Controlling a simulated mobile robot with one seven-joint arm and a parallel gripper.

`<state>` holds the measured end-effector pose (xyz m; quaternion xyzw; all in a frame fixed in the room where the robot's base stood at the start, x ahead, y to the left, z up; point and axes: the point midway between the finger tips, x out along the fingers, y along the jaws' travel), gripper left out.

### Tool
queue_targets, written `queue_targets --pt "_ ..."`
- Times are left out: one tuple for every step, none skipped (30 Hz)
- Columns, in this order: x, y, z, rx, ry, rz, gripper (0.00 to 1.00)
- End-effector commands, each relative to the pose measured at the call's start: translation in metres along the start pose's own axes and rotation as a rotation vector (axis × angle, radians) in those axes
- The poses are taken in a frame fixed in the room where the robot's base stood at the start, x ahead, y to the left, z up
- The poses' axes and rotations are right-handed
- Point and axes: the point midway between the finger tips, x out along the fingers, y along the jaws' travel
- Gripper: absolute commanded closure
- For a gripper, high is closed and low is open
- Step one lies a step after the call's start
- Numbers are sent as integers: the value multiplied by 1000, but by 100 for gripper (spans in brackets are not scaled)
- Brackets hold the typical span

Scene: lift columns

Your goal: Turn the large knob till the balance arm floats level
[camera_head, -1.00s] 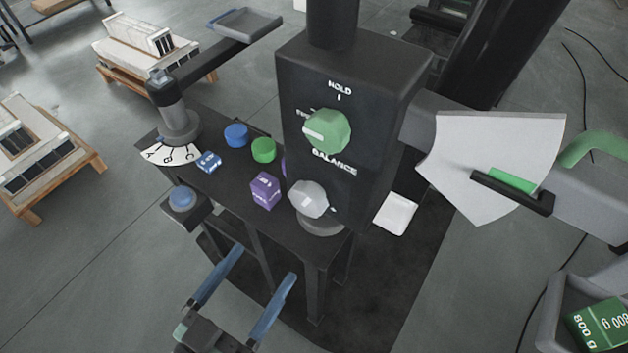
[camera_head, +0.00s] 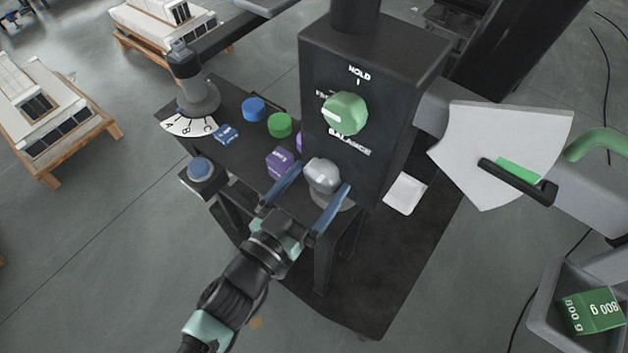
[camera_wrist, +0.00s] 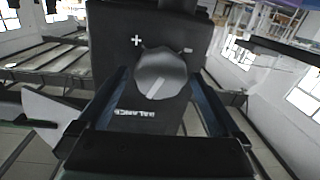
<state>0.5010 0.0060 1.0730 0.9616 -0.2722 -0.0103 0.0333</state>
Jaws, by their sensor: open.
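The large grey knob (camera_head: 322,176) sits low on the front of the dark column box (camera_head: 375,85), below the word BALANCE. It also shows in the wrist view (camera_wrist: 161,73), with a pale pointer line and plus and minus marks beside it. My gripper (camera_head: 322,180) is open, with one blue finger on each side of the knob; I cannot tell whether either finger touches it. The balance arm (camera_head: 585,190) extends at the right. A pale fan-shaped plate (camera_head: 470,135) stands at it, with a green band (camera_head: 518,172) against a dark bar (camera_head: 510,182).
A green knob (camera_head: 345,113) marked HOLD sits above the grey one. The dark bench (camera_head: 235,105) carries a purple block (camera_head: 280,163), blue (camera_head: 254,109) and green (camera_head: 280,124) discs, and a blue button (camera_head: 200,170) at its edge. A green weight (camera_head: 592,311) lies in a grey tray at right.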

Motion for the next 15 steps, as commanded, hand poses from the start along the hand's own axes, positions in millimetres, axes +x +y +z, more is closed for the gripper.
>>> queue_targets --pt "0 0 0 0 0 0 0" --pt "0 0 0 0 0 0 0" --pt "0 0 0 0 0 0 0" --pt "0 0 0 0 0 0 0" --pt "0 0 0 0 0 0 4" --pt "0 0 0 0 0 0 11" --pt "0 0 0 0 0 0 16" --pt "0 0 0 0 0 0 22" --pt "0 0 0 0 0 0 29" --pt "0 0 0 0 0 0 34" --pt "0 0 0 0 0 0 40" --pt "0 0 0 0 0 0 47" --pt "0 0 0 0 0 0 52" --pt "0 0 0 0 0 0 58" --pt "0 0 0 0 1 0 65"
